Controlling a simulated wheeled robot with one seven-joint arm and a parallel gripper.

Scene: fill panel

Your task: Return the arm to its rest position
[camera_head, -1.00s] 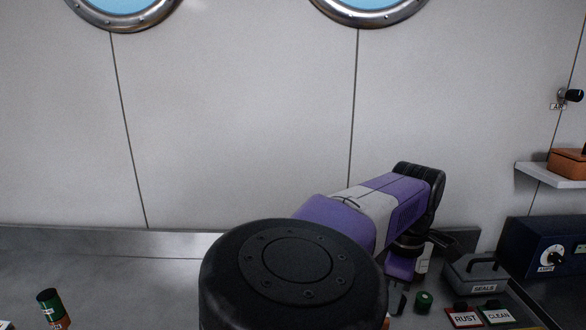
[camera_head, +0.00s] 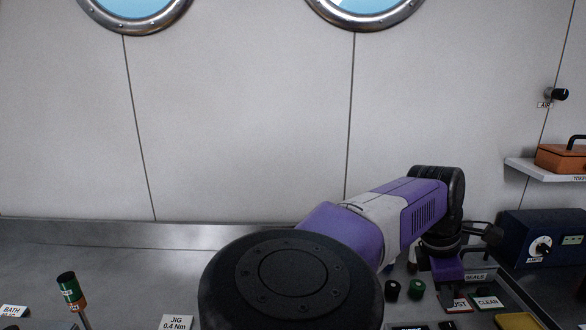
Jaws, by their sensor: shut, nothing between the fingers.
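My purple, white and black arm (camera_head: 385,215) reaches from the lower middle toward the right in the head view. A large black round joint of mine (camera_head: 292,285) fills the bottom middle. My gripper (camera_head: 449,297) hangs below the wrist over the right part of the bench, small and dark. It is shut and holds nothing. It hides part of the SEALS box (camera_head: 476,275) behind it and covers part of the RUST label (camera_head: 459,304).
Two dark-and-green round caps (camera_head: 417,289) (camera_head: 392,290) stand left of my gripper. The CLEAN label (camera_head: 487,302), a yellow tray (camera_head: 515,321) and a blue AMPS box (camera_head: 540,238) are to the right. An orange toolbox (camera_head: 562,156) sits on a shelf. A green-and-orange driver (camera_head: 69,290) stands at left.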

